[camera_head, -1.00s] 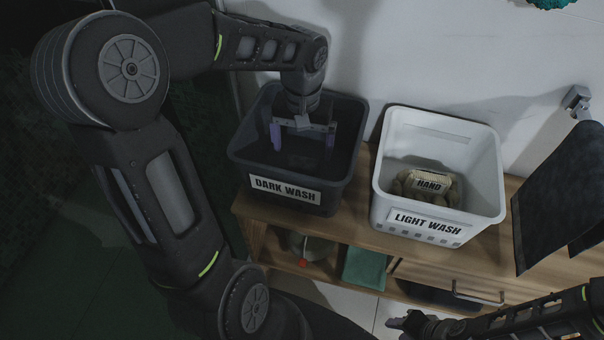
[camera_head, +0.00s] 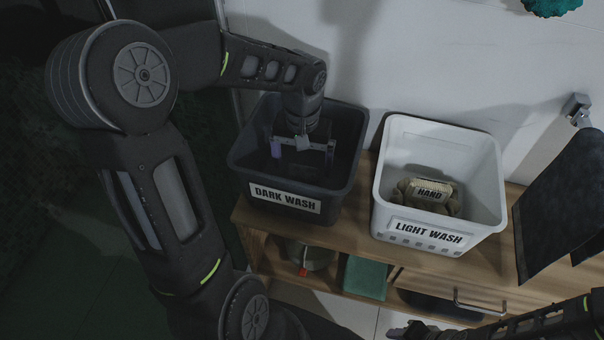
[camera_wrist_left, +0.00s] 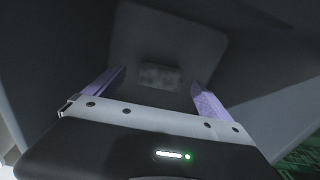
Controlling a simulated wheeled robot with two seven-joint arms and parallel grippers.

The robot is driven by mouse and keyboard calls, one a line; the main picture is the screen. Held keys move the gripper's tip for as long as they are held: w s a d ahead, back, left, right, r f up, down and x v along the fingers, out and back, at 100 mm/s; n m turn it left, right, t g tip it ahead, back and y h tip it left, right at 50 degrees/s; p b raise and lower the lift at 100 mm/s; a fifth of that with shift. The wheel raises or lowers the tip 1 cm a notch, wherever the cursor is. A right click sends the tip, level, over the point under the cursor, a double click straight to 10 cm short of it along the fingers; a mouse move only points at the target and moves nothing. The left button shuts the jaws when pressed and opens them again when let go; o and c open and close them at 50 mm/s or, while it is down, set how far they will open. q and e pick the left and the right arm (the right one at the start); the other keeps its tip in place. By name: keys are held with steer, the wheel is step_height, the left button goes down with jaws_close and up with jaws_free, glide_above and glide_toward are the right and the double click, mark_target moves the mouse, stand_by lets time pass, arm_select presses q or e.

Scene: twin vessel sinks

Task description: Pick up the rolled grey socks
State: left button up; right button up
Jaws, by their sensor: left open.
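The rolled grey socks look to be the small dark grey bundle (camera_wrist_left: 160,77) on the floor of the dark bin in the left wrist view. It is dim, and I cannot make it out in the head view. My left gripper (camera_head: 302,156) is inside the dark bin (camera_head: 243,160) labelled DARK WASH, pointing down. It is open, with its purple fingers apart. In the left wrist view the bundle appears between and beyond the fingers, apart from them. My right gripper (camera_head: 408,329) is partly in view at the bottom edge, its jaws unclear.
A white bin (camera_head: 483,175) labelled LIGHT WASH stands to the right, holding a beige bundle (camera_head: 428,196) marked HAND. Both bins stand on a wooden shelf unit (camera_head: 350,228). A green folded cloth (camera_head: 365,278) lies on the lower shelf. The dark bin's walls surround my left gripper.

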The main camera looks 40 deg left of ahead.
mark_target(301, 170)
arm_select(q)
step_height(301, 170, down, 5)
steer(key=shift+a, duration=0.15)
stand_by(0.6)
steer(key=c, duration=1.4)
step_height(301, 170, up, 10)
steer(key=shift+r+p, duration=0.1)
steer(key=shift+p, duration=0.3)
